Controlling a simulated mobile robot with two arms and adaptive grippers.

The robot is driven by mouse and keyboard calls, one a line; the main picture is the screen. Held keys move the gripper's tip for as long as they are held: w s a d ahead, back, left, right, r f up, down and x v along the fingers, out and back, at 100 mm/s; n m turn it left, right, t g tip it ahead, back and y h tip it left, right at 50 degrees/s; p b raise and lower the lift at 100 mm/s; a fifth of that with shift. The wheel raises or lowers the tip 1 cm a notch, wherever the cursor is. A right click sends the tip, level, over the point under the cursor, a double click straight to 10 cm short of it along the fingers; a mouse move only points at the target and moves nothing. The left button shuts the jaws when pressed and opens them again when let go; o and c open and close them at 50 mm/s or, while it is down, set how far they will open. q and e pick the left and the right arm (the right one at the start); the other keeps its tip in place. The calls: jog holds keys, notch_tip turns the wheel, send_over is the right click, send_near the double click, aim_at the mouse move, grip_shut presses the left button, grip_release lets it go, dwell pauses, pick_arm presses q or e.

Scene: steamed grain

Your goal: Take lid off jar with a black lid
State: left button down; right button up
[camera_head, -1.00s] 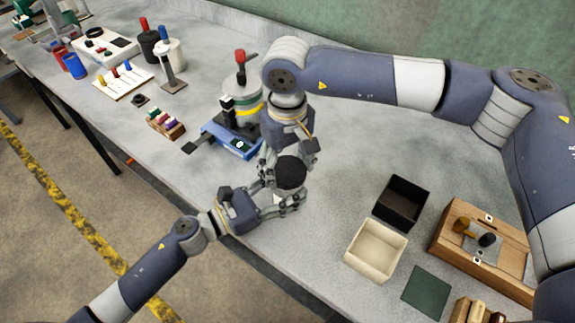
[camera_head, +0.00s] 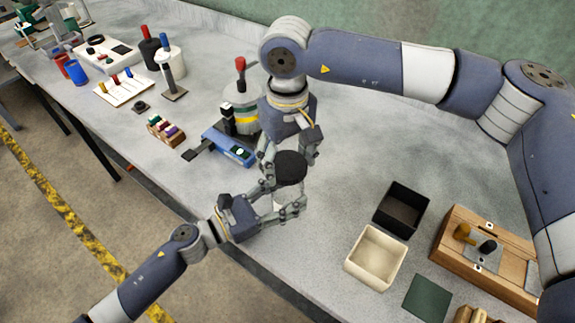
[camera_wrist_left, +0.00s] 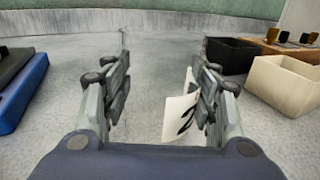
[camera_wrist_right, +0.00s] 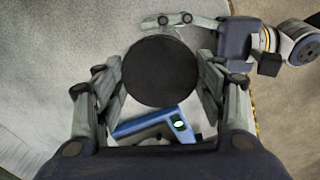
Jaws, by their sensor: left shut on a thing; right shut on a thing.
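The black lid (camera_head: 290,167) is a round dark disc between the fingers of my right gripper (camera_head: 291,158), which is shut on it from above. In the right wrist view the lid (camera_wrist_right: 160,71) fills the space between the fingers. Below it, my left gripper (camera_head: 284,204) is shut around the jar from the side. The jar is clear and mostly hidden; its white label (camera_wrist_left: 180,118) with dark marks shows between the fingers in the left wrist view. The lid is above the jar's label; I cannot tell the exact gap between lid and jar rim.
A blue device (camera_head: 229,147) stands just left of the hands. A black open box (camera_head: 402,208) and a cream open box (camera_head: 375,258) stand to the right, near a wooden case (camera_head: 490,255) and a green mat (camera_head: 428,297). The bench between hands and boxes is clear.

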pick_arm(q)
jog(key=c, duration=0.5)
grip_release()
